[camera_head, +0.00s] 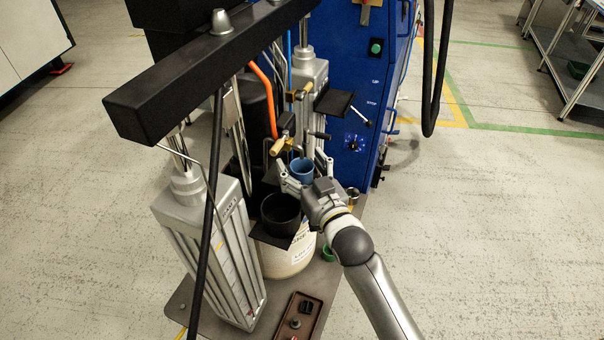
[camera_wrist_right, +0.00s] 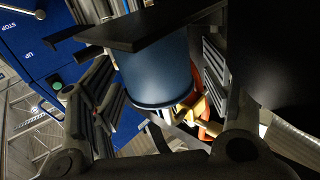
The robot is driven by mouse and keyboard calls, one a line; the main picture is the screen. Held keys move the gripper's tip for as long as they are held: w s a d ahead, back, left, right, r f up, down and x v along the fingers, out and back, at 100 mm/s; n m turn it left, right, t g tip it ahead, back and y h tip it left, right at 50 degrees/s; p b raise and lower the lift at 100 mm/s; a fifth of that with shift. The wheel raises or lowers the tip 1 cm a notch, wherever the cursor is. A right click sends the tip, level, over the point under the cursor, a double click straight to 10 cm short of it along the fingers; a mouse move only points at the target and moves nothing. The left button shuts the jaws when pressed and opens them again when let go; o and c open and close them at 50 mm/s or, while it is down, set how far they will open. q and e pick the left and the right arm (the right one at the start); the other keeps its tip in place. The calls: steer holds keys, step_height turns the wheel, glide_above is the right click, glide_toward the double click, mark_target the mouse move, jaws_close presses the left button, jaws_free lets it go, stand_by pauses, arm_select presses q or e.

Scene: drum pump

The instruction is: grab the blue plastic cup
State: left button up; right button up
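The blue plastic cup (camera_head: 302,168) stands upright just behind a black cup in the head view. My right gripper (camera_head: 304,176) reaches in from the lower right, with one finger on each side of the blue cup. In the right wrist view the blue cup (camera_wrist_right: 156,72) fills the space between the two fingers of my right gripper (camera_wrist_right: 165,95), and this view is turned over. A gap shows between the cup and the right-hand finger; contact on the other side is unclear. My left gripper is not in view.
A black cup (camera_head: 281,211) stands close to my right gripper on a black plate over a white drum (camera_head: 287,262). A grey column (camera_head: 213,250), a thick black beam (camera_head: 200,75), a hanging hose and a blue cabinet (camera_head: 365,75) crowd the area. Floor at right is clear.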

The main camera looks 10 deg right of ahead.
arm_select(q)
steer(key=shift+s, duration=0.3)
arm_select(e)
steer(key=c, duration=1)
steer(key=shift+o, duration=0.2)
